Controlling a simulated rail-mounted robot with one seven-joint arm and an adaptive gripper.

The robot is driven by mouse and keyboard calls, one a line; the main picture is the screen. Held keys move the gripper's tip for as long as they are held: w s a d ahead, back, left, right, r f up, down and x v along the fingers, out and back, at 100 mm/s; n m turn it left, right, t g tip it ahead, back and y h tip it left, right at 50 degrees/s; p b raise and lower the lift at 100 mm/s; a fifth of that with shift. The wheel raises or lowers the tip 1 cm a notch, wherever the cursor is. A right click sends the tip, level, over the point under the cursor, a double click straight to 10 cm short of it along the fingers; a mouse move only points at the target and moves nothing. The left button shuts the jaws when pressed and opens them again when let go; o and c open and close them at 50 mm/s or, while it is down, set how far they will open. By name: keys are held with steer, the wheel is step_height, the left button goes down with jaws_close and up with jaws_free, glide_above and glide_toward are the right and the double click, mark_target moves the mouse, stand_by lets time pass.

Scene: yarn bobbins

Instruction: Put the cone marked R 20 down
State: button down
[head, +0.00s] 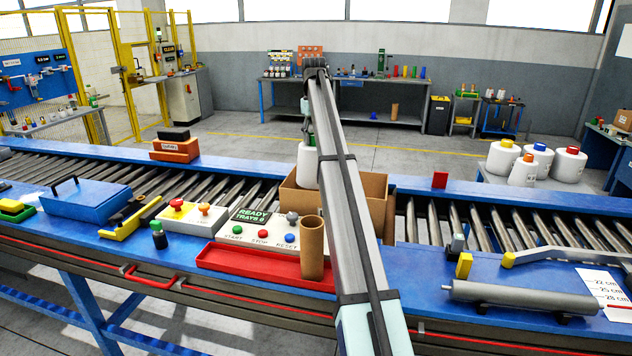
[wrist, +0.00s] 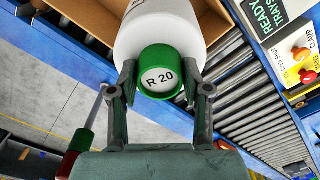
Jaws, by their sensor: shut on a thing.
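The white cone with the green cap marked R 20 (wrist: 162,80) is in my gripper (wrist: 160,88), whose two fingers close on either side of the green cap. In the head view the cone (head: 307,167) hangs upright under my gripper (head: 308,128), partly behind my arm. Its lower end overlaps the left part of an open cardboard box (head: 374,190). The box also shows in the wrist view (wrist: 92,14), beyond the cone. I cannot tell whether the cone's base touches anything, and the box's inside is mostly hidden.
The box stands at the roller conveyor (head: 240,180). In front are a control panel (head: 262,232), a red tray (head: 255,268) and a brown tube (head: 312,248). Several capped white cones (head: 537,160) stand at the right.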

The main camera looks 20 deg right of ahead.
mark_target(314, 173)
step_height(314, 173, down, 14)
steer(key=p, duration=0.4)
steer(key=shift+f, duration=0.1)
stand_by(0.3)
steer(key=c, duration=0.5)
jaws_free()
step_height(314, 173, up, 12)
steer(key=b, duration=0.3)
